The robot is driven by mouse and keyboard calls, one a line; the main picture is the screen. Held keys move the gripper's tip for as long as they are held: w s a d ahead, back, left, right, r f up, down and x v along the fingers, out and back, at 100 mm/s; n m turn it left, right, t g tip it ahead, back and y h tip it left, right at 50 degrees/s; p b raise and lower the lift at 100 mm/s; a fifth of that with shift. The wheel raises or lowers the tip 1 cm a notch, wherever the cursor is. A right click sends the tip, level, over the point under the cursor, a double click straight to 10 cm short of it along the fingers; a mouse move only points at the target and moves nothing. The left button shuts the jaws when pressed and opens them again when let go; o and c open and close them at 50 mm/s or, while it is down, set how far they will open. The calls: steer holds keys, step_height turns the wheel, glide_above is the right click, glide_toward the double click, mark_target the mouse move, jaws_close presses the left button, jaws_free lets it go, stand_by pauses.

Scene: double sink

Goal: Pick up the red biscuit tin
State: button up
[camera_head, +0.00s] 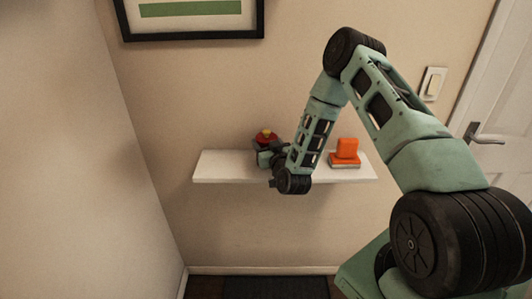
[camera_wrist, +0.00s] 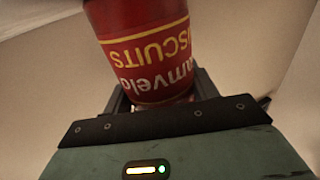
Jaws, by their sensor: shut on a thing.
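The red biscuit tin (camera_wrist: 145,50) fills the upper middle of the wrist view, with yellow and white lettering upside down. In the head view its red top (camera_head: 266,137) shows at the left part of the white shelf, mostly hidden behind my gripper (camera_head: 266,153). In the wrist view my gripper (camera_wrist: 163,98) has its two dark fingers on either side of the tin's near end and is shut on it. I cannot tell whether the tin touches the shelf.
The white wall shelf (camera_head: 225,168) holds an orange object (camera_head: 346,149) on a flat orange and grey item (camera_head: 345,161), right of my forearm. A framed picture (camera_head: 190,9) hangs above. A light switch (camera_head: 432,84) and a door (camera_head: 495,115) are at right. The shelf's left end is clear.

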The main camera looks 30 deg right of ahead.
steer(key=c, duration=1)
steer(key=shift+c, duration=0.5)
steer(key=shift+r, duration=0.15)
